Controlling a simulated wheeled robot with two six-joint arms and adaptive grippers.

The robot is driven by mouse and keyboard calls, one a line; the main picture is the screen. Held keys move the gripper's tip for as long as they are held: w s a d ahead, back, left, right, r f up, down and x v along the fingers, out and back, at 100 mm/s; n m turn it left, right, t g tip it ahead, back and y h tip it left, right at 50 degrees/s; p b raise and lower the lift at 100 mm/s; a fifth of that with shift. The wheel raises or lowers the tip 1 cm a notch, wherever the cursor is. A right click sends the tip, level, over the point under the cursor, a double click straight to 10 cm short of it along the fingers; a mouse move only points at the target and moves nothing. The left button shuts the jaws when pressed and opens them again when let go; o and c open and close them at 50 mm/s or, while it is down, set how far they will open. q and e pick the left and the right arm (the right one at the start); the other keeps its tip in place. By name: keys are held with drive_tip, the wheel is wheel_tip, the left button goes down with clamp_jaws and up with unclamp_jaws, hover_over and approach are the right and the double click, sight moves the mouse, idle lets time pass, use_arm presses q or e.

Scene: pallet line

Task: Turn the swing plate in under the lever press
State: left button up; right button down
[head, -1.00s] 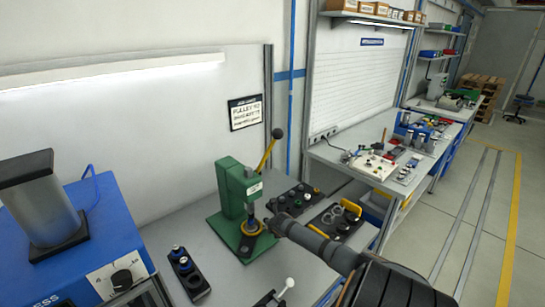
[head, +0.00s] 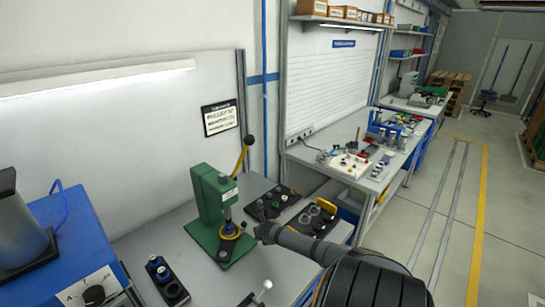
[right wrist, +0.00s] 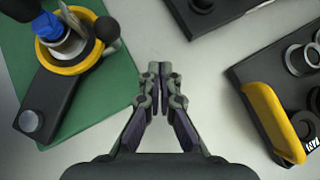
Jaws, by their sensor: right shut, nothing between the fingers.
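The green lever press (head: 208,208) stands on the bench, its lever (head: 241,158) raised with a black knob on top. Its dark swing plate carries a yellow ring (head: 231,231) at the foot of the ram. In the right wrist view the dark swing plate (right wrist: 58,92) shows a round pivot head at its lower end and the yellow ring (right wrist: 74,66) at its upper end. A blue-topped metal part stands over the ring; exact alignment I cannot tell. A dark knob sits beside the ring. My right gripper (head: 259,232) is shut and empty, just right of the plate, apart from it (right wrist: 156,72).
A black tray with a yellow-handled part (head: 313,218) lies right of the gripper, another dark tray (head: 268,203) behind. A black block with blue-topped pieces (head: 166,280) lies front left, near a blue machine (head: 75,240). A white-knobbed handle (head: 260,292) is at the front.

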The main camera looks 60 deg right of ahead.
use_arm(q)
wheel_tip(320, 180, up, 3)
drive_tip(key=p, duration=0.2)
drive_tip(key=shift+s+f+p, duration=0.1)
drive_tip(key=shift+f+p, duration=0.05)
drive_tip(key=shift+p, duration=0.15)
use_arm(e)
drive_tip(key=s+r, duration=0.6)
drive_tip(key=shift+d+r, duration=0.15)
drive_tip(key=shift+r, duration=0.05)
